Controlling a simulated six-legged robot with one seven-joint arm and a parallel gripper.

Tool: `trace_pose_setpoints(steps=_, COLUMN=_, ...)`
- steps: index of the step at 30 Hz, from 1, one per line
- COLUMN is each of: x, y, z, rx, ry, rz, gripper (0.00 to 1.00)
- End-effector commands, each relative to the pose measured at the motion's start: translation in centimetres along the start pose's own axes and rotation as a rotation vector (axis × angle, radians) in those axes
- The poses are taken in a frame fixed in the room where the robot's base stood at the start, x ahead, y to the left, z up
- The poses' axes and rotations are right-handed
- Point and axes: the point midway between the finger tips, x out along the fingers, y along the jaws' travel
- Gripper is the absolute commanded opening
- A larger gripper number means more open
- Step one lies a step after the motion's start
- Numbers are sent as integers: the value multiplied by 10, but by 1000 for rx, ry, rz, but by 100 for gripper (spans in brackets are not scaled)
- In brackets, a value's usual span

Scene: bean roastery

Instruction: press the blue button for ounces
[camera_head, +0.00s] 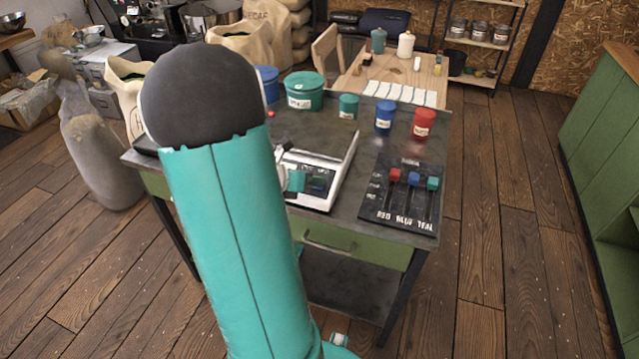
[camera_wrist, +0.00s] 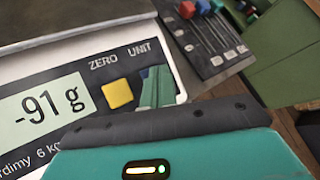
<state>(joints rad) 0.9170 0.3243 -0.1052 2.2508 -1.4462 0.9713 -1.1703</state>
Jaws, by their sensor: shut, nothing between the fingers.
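The scale (camera_head: 335,165) stands on the dark-topped table, its front panel towards me. In the wrist view its display (camera_wrist: 42,112) reads -91 g. A yellow button (camera_wrist: 117,93) sits under the word ZERO. Under the word UNIT, a small patch of the blue button (camera_wrist: 144,73) shows beside my fingers, which hide most of it. My gripper (camera_wrist: 158,88) is shut and empty, its teal fingertips over the UNIT spot. I cannot tell whether they touch the button. In the head view my gripper (camera_head: 296,181) is at the scale's front panel, partly hidden by my arm.
A black slider panel (camera_head: 401,212) with red, blue and teal knobs lies right of the scale. Blue (camera_head: 385,116) and red (camera_head: 423,123) canisters stand behind it. A large teal tub (camera_head: 303,92) stands behind the scale. Floor at right is clear.

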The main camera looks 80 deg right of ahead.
Motion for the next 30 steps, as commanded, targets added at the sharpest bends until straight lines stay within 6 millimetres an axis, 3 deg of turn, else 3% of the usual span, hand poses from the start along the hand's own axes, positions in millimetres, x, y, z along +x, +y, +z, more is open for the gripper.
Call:
trace_pose_setpoints(steps=16, x=1, y=1, z=-1, rx=0, ry=0, rz=0, gripper=0)
trace_pose_setpoints(steps=30, x=-10, y=-7, z=7, rx=-1, ry=0, rz=0, gripper=0)
